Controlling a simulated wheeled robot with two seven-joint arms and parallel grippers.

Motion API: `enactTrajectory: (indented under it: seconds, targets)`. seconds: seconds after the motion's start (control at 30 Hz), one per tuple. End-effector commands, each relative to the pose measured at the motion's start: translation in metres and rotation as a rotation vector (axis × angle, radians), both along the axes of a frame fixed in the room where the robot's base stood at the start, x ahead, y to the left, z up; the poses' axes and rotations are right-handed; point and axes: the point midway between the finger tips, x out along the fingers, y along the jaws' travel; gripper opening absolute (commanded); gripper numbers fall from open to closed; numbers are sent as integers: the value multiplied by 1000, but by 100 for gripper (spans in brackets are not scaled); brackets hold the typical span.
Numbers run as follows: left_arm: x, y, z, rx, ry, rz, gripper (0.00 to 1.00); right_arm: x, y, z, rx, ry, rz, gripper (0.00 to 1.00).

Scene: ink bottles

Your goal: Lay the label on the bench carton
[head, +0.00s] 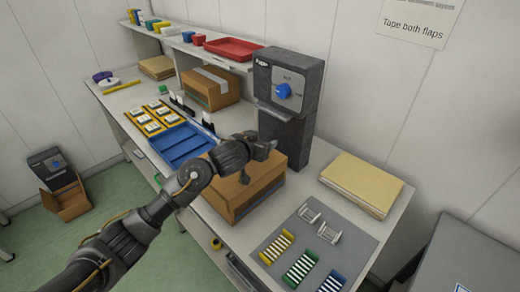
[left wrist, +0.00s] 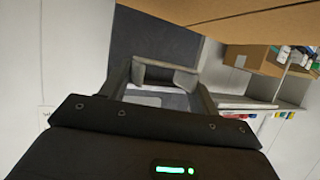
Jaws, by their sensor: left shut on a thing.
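A brown carton (head: 232,205) stands on the bench in front of the dark grey dispenser (head: 287,92). My left gripper (head: 262,149) is over the carton's top, close to the dispenser's front; I cannot tell whether it touches the carton. In the left wrist view the gripper's fingers (left wrist: 165,78) are shut, with a small pale patch between them that appears to be the label (left wrist: 145,100). The label cannot be made out in the head view. The carton's brown side fills the top right of the left wrist view (left wrist: 240,22). My right gripper is not in view.
A taped carton (head: 209,88) stands farther back, beside a blue tray (head: 182,146) and yellow-framed cards (head: 150,117). A grey mat (head: 270,240) with coloured racks lies at the near end. Stacked tan sheets (head: 361,184) lie right of the dispenser.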

Motion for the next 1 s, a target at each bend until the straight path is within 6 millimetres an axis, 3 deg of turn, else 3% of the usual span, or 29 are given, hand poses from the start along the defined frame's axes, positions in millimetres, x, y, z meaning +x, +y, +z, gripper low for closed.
enactTrajectory:
  seconds: [0.23,1.0]
  targets:
    - [2,2,-31,4,2,1,40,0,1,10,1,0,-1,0]
    - [2,1,-48,4,3,0,40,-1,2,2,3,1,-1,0]
